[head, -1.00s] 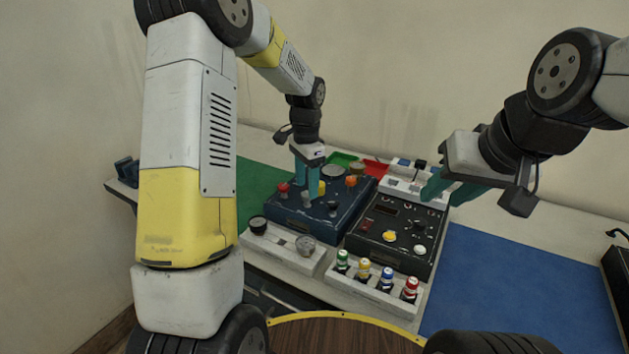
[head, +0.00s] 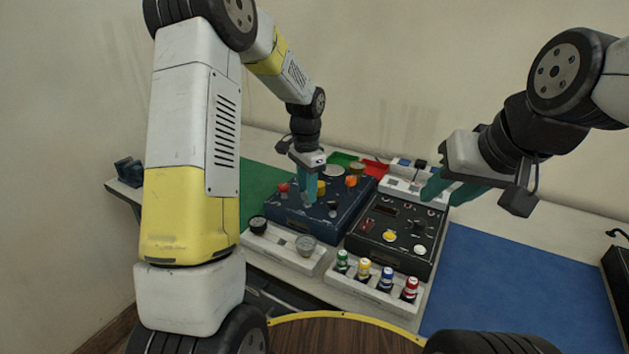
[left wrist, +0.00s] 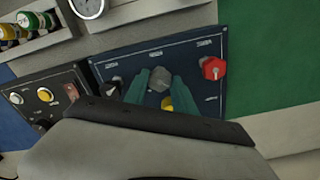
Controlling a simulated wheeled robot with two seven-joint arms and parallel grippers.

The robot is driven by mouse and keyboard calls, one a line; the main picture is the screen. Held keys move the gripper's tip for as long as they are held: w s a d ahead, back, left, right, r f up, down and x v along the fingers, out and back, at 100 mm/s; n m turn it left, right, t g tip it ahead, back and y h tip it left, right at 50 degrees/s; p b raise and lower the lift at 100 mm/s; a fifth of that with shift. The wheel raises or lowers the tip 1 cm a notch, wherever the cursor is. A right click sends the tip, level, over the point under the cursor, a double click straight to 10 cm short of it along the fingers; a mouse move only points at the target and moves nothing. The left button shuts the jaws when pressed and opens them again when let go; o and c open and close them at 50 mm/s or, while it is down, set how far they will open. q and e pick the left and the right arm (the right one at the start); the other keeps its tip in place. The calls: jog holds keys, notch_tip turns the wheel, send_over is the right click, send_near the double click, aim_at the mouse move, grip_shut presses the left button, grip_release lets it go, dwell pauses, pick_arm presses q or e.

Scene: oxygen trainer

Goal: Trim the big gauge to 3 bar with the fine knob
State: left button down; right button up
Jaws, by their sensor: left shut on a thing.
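The dark blue panel (head: 285,213) stands on the table with several knobs on it. My left gripper (head: 309,203) points down onto its front part. In the left wrist view its teal fingers (left wrist: 160,88) are shut on a grey knob (left wrist: 160,77), one on each side. The labels there are too small to read surely. A round pale dial (head: 334,171), seemingly the big gauge, lies at the back of the panel; its needle cannot be read. My right gripper (head: 446,190) hangs open and empty over the back right of the black panel.
A red knob (left wrist: 213,68) and a black knob (left wrist: 111,90) flank the held knob. The black panel (head: 385,250) is on the right. A white tray in front holds a small gauge (head: 306,245). Several coloured bottles stand in another tray. The blue mat (head: 510,285) is clear.

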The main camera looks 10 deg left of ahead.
pick_arm(q)
jog(key=n, duration=0.3)
jog(key=shift+n, duration=0.3)
jog(key=c, duration=1)
grip_release()
jog(key=shift+c, duration=0.2)
notch_tip(320, 180, up, 7)
jog(key=shift+r, duration=0.4)
